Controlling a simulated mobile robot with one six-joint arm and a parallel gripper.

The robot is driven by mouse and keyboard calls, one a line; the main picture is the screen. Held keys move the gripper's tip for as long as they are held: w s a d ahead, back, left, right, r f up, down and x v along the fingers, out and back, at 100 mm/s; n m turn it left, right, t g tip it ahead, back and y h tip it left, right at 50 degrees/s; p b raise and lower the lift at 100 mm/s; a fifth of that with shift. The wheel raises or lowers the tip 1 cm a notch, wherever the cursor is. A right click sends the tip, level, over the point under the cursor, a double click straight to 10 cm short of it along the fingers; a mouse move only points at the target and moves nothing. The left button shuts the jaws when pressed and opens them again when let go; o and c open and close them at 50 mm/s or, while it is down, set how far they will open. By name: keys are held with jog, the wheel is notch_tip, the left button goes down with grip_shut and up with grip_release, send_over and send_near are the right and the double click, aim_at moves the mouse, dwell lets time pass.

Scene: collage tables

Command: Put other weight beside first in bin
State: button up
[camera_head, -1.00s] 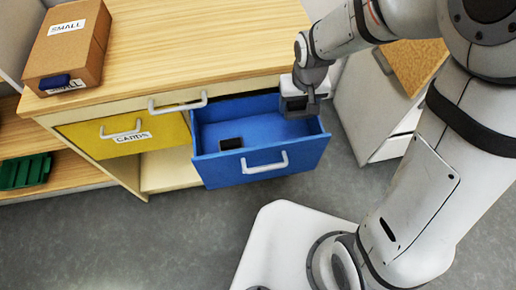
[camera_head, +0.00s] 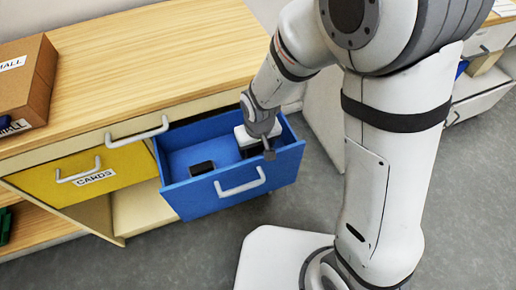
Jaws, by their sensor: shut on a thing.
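The blue drawer (camera_head: 184,200), the open bin here, is pulled out of the wooden cabinet. A small black weight (camera_head: 202,168) lies on the drawer floor, left of my gripper. My gripper (camera_head: 252,150) points down inside the right part of the drawer. It is shut on a dark weight, mostly hidden by the gripper and wrist. I cannot tell whether the held weight touches the drawer floor. A gap of blue floor shows between the two weights.
A yellow drawer (camera_head: 90,180) labelled CARDS is at the left. A cardboard box (camera_head: 28,85) stands on the wooden top (camera_head: 150,65). The drawer's white handle (camera_head: 240,184) and front wall are close to my gripper. Grey floor lies in front.

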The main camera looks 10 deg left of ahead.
jog(key=shift+f, duration=0.3)
jog(key=shift+f, duration=0.1)
jog(key=shift+f, duration=0.15)
jog(key=o, duration=1.4)
